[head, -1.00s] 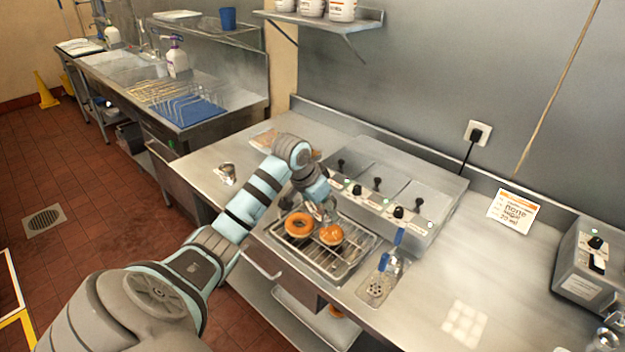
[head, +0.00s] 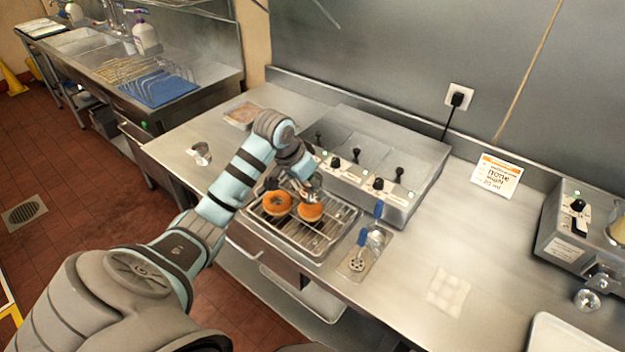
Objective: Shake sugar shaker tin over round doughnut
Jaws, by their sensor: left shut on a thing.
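The round doughnut (head: 310,212), orange-brown with no hole showing, sits at the right of two doughnuts on the wire rack. My left gripper (head: 304,184) is directly above it, shut on a small silvery thing that looks like the sugar shaker tin (head: 314,190). The tin is mostly hidden by the gripper and blurred, so its tilt and whether it touches the doughnut cannot be told. A ring doughnut (head: 277,205) lies just left of the round one. My right gripper is not in view.
The wire rack (head: 325,232) stands before the steel fryer (head: 400,160). Blue-handled tools (head: 358,248) lie right of it. A small metal cup (head: 201,153) stands at left. A white tray (head: 560,335) is at lower right. The counter between is mostly clear.

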